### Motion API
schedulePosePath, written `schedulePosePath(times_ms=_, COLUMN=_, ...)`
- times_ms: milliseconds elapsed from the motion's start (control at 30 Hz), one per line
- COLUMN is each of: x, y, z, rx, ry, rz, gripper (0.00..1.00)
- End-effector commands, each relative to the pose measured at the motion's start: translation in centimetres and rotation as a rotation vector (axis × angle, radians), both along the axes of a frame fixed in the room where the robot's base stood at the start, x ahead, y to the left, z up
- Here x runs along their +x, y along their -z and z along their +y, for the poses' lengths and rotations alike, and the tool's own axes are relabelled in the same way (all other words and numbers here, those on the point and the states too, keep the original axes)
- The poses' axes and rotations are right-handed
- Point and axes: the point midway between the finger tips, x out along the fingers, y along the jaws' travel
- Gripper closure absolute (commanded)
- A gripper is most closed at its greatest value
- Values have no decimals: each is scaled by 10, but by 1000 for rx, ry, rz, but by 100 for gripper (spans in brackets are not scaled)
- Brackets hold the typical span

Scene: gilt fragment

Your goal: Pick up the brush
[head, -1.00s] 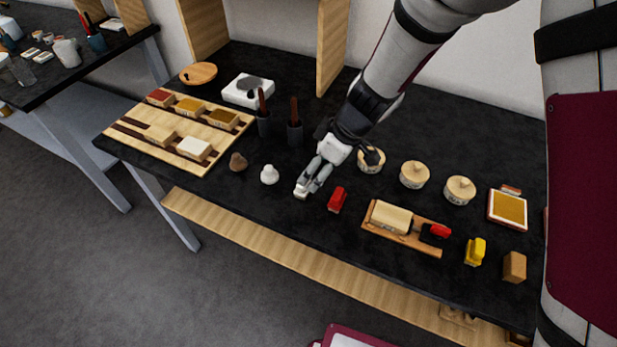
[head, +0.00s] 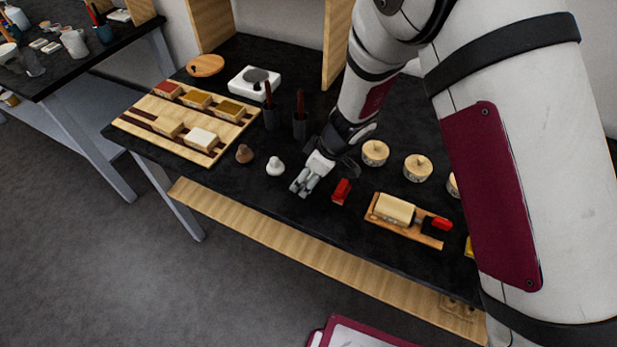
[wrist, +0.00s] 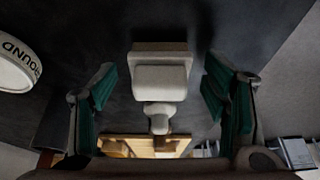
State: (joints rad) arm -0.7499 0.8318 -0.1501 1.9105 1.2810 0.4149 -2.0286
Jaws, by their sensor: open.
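My gripper (head: 305,182) is low over the front part of the black table, left of a small red block-like item (head: 341,191). In the wrist view its two green-padded fingers (wrist: 165,95) are apart, on either side of a pale blocky object (wrist: 160,80). Gaps show between it and both fingers. I cannot tell for certain whether this object is the brush; its underside is hidden. Two dark cups with upright reddish-brown handles, one at the left (head: 268,112) and one at the right (head: 300,122), stand behind; what the handles belong to is unclear.
A white knob-shaped item (head: 275,166) and a brown one (head: 244,153) stand left of the gripper. A wooden board (head: 150,120) with several small blocks lies further left. Round lidded containers (head: 375,153) and a small wooden tray (head: 379,218) are to the right.

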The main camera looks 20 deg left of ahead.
Motion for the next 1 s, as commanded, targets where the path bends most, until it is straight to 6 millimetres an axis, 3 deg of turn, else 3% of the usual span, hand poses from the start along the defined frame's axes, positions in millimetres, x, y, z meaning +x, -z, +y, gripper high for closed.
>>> schedulePosePath(times_ms=133, x=0, y=0, z=0, rx=0, ry=0, rz=0, gripper=34)
schedulePosePath(times_ms=300, x=0, y=0, z=0, rx=0, ry=0, rz=0, gripper=72)
schedulePosePath(times_ms=367, x=0, y=0, z=0, rx=0, ry=0, rz=0, gripper=83)
schedulePosePath(times_ms=767, x=0, y=-3, z=0, rx=1, ry=0, rz=0, gripper=83)
schedulePosePath(times_ms=1000, x=1, y=-23, z=1, rx=3, ry=-2, rz=-2, gripper=83)
